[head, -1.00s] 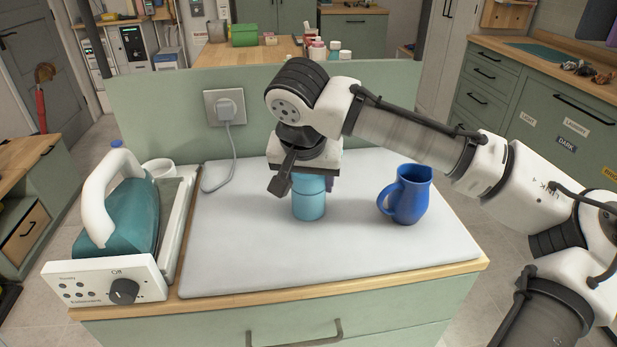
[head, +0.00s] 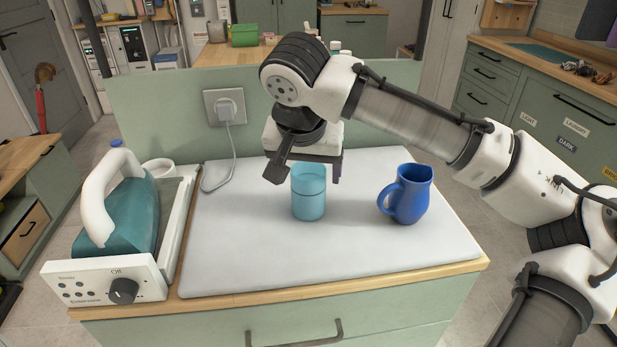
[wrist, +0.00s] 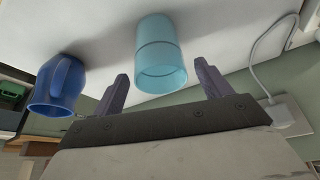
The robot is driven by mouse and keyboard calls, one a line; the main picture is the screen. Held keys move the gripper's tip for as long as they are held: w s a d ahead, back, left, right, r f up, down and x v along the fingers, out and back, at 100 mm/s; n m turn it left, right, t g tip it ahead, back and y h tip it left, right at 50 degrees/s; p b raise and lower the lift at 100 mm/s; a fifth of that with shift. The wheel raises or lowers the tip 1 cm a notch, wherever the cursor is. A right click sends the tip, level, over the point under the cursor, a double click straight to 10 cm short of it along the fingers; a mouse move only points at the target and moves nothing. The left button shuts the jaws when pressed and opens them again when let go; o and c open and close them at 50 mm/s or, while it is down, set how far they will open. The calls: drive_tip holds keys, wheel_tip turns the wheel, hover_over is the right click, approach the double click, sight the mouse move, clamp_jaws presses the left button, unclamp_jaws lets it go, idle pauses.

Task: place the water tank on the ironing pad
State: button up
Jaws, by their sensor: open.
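The water tank, a translucent light-blue cylinder (head: 309,193), stands upright on the white ironing pad (head: 240,255), near the pad's middle. It also shows in the wrist view (wrist: 161,62), beyond and between the two spread fingers. My gripper (wrist: 163,85) is open and empty. In the head view my gripper (head: 310,172) is just above and behind the tank's top, and one finger shows to the right of the tank. The fingers look clear of the tank.
A blue jug (head: 407,195) stands on the pad to the right of the tank. A teal iron (head: 120,220) on its white base (head: 105,282) is at the left. A plug and cable (head: 228,110) hang from the green back panel. The pad's front is clear.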

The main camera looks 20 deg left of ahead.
drive_tip(key=v, duration=0.9)
